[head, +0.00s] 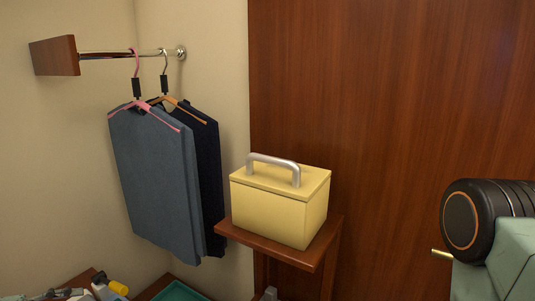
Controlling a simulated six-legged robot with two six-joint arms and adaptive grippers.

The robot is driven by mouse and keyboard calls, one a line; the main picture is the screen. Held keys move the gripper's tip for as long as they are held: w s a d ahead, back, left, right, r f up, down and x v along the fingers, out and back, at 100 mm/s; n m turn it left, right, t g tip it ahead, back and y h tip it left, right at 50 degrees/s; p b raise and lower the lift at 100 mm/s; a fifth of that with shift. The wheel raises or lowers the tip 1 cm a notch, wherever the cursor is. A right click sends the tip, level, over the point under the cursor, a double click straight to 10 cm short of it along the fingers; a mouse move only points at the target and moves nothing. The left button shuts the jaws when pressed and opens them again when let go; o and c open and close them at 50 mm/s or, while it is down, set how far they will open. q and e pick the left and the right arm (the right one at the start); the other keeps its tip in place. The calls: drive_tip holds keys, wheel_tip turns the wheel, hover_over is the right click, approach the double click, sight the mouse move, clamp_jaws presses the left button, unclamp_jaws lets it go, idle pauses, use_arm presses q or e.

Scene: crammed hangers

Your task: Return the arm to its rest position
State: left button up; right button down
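Neither of my grippers shows in the head view. A part of my arm, with a black joint, fills the lower right corner, and its gripper is outside the picture. Two hangers hang side by side on a metal rail (112,53) at the upper left. The pink hanger (143,104) carries a grey-blue garment (158,185). The orange-brown hanger (187,108) behind it carries a dark navy garment (210,170), partly hidden by the grey-blue one.
A yellow box (275,206) with a grey handle stands on a small brown stand (307,262) in the middle. A brown wooden panel (385,110) rises behind it. Small objects, one with a yellow end (118,287), and a teal tray (180,290) lie at the lower left.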

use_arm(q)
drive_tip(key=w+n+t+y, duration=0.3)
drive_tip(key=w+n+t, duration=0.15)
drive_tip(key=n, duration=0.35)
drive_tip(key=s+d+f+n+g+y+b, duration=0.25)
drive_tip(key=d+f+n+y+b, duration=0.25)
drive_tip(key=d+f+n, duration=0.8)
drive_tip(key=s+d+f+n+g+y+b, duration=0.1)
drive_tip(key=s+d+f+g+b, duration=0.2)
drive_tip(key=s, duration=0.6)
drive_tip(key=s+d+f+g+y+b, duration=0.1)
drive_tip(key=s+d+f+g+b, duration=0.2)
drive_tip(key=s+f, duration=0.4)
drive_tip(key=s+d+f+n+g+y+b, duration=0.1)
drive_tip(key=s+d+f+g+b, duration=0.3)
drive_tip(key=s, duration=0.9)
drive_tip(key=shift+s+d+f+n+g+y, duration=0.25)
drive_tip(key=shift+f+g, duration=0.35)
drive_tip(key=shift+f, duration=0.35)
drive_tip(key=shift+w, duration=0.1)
